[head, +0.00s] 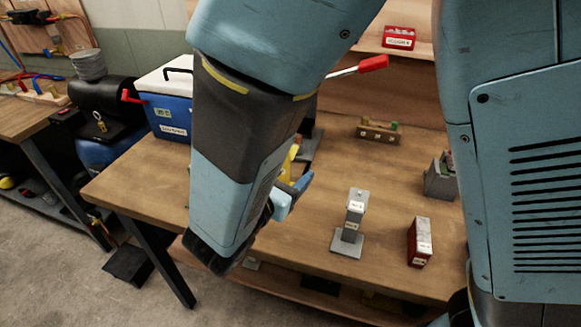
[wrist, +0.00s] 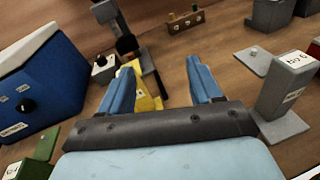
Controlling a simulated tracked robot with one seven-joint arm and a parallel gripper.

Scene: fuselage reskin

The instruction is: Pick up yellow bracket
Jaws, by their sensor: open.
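The yellow bracket (wrist: 147,97) is on the wooden bench in the wrist view, just inside my left finger, which hides part of it. A small part of the yellow bracket (head: 289,164) also shows in the head view, behind my arm. My gripper (wrist: 161,66) is open, with two blue fingers spread apart and nothing held between them. The bracket is nearer the left finger than the right; I cannot tell whether they touch. In the head view my gripper (head: 294,194) is mostly hidden by my forearm.
A blue cooler (head: 169,115) stands at the bench's back left. A dark upright tool (wrist: 125,44) stands behind the bracket. A grey stand (head: 353,220) and red box (head: 419,243) are to the right. A wooden block with pegs (head: 377,132) is farther back. Bare bench (wrist: 228,42) lies between.

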